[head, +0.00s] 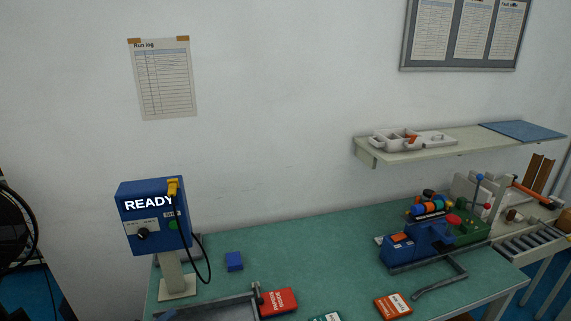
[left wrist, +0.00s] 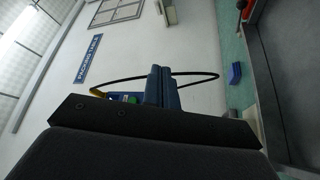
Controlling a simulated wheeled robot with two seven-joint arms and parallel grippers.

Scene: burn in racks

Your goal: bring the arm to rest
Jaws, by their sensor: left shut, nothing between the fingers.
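My left gripper (left wrist: 161,88) shows in the left wrist view, its two blue fingers pressed together with nothing between them. It points toward the blue box of the station and its black cable, with the wall beyond. I cannot tell the gap between the fingertips and the cable. In the head view only a small blue piece at the bottom left edge may be this gripper; most of the arm is out of frame. My right gripper is in neither view.
A blue READY station (head: 155,222) with a yellow plug and looping cable stands on the green table (head: 320,250). A grey tray (head: 215,308), a blue block (head: 234,261), red and orange packs and a blue fixture (head: 415,243) are also there. A shelf (head: 450,143) hangs behind.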

